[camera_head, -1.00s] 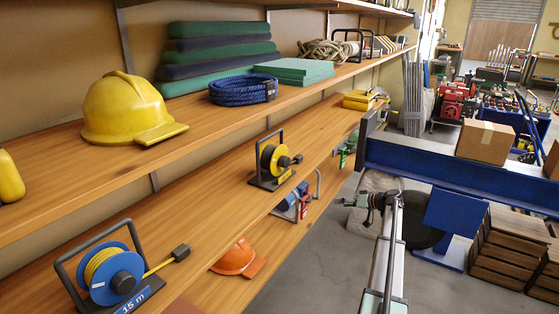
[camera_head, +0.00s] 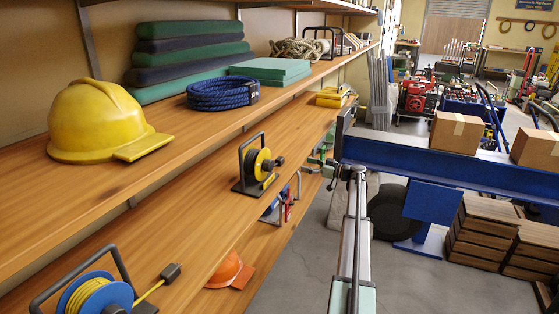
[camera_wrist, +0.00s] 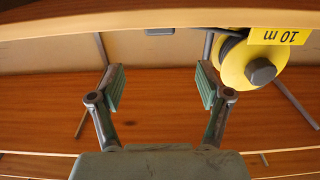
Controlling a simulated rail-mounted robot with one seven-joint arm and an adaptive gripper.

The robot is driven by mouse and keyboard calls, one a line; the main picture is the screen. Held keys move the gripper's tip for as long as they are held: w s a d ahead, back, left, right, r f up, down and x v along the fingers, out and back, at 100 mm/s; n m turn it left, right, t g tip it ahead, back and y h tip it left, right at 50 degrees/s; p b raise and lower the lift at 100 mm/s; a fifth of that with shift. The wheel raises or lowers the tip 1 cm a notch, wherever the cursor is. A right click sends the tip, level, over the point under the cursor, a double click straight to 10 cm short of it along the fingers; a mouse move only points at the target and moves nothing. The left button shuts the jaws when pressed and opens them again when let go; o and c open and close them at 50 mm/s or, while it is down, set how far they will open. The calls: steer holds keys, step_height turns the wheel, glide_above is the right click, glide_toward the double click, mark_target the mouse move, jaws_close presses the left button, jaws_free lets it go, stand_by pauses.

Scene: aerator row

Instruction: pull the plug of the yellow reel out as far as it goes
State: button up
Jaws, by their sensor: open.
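The yellow reel (camera_head: 262,165) stands in a dark frame on the middle shelf. Its dark plug (camera_head: 279,161) sticks out close beside the drum on the right. The reel (camera_wrist: 236,64) is also at the upper right of the wrist view, upside down, with a yellow "10 m" label (camera_wrist: 278,36). A dark round part is in front of its drum; I cannot tell whether it is the plug or the hub. My gripper (camera_wrist: 160,88) is open and empty, with the reel just beyond its right finger. In the head view my gripper (camera_head: 318,164) is right of the reel, apart from it.
A blue reel (camera_head: 92,297) with yellow cord and a dark plug stands nearer on the same shelf. The upper shelf above holds a yellow helmet (camera_head: 98,120) and a blue rope coil (camera_head: 222,93). An orange helmet (camera_head: 231,272) lies below. Bare shelf separates the two reels.

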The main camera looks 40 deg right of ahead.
mark_target(283, 160)
steer(key=x, duration=1.3)
steer(key=shift+w+a, duration=0.25)
steer(key=shift+w, duration=0.05)
